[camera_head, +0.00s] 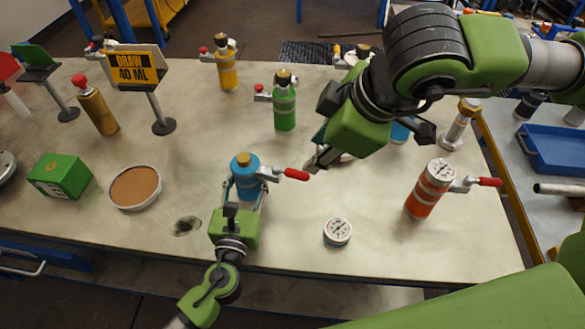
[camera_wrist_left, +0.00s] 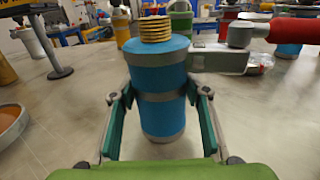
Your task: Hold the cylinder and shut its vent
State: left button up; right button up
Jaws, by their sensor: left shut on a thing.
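The blue cylinder (camera_head: 245,178) stands upright on the table with a brass cap on top. A grey side valve with a red lever (camera_head: 296,174) points right from it. In the left wrist view the blue cylinder (camera_wrist_left: 162,90) fills the middle, between the fingers, and the red lever (camera_wrist_left: 295,29) reaches to the right edge. My left gripper (camera_head: 245,192) is shut around the cylinder's body. My right gripper (camera_head: 316,160) hangs from the upper right, its fingertips just above and right of the lever's end. Its fingers are seen nearly edge-on, so its opening is unclear.
An orange cylinder (camera_head: 427,195) with a gauge and red lever stands at right. A loose gauge (camera_head: 337,232) lies near the front. A green cylinder (camera_head: 284,107) stands behind, and a "DRAW 40 ML" sign (camera_head: 135,68) and brown dish (camera_head: 135,187) are at left.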

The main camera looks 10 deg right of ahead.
pick_arm(q)
jog(key=o, duration=1.7)
jog(key=shift+o, duration=0.2)
jog(key=v, duration=1.2)
jog(key=shift+a, duration=0.1)
